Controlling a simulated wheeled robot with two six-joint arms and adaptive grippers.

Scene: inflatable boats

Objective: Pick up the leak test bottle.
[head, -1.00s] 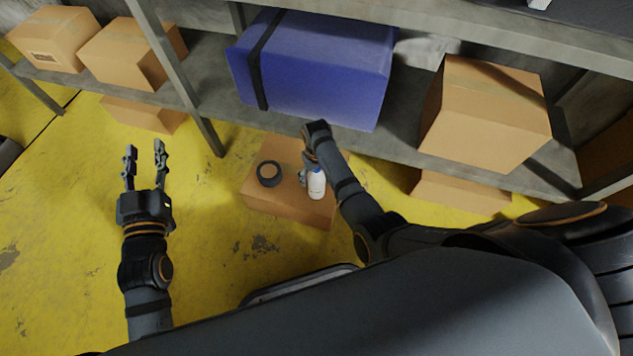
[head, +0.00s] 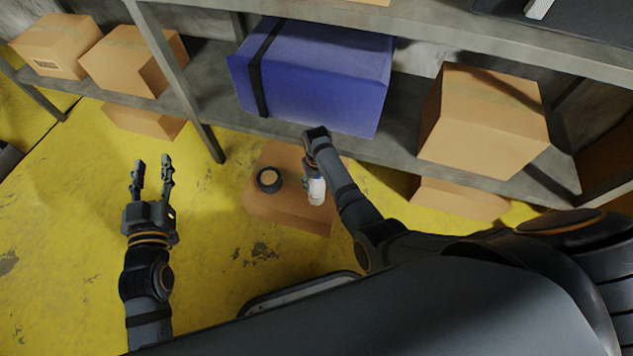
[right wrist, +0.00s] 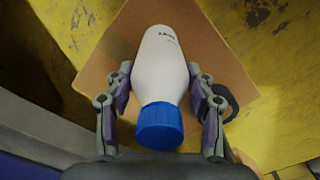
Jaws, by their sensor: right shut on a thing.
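The leak test bottle (head: 317,191) is white with a blue cap. It is at the cardboard box (head: 290,215) on the floor in the head view. In the right wrist view the bottle (right wrist: 160,75) lies lengthwise between the fingers, with its blue cap near the camera. My right gripper (right wrist: 160,103) is shut on the bottle, a finger on each side; in the head view it is mostly hidden by its own arm. I cannot tell whether the bottle touches the box. My left gripper (head: 153,178) is open and empty above the yellow floor.
A black tape roll (head: 269,180) lies on the same box, left of the bottle. Behind is a grey shelf with a large blue case (head: 315,75) and a cardboard box (head: 485,120). More boxes (head: 130,60) stand at the left. The yellow floor around my left gripper is clear.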

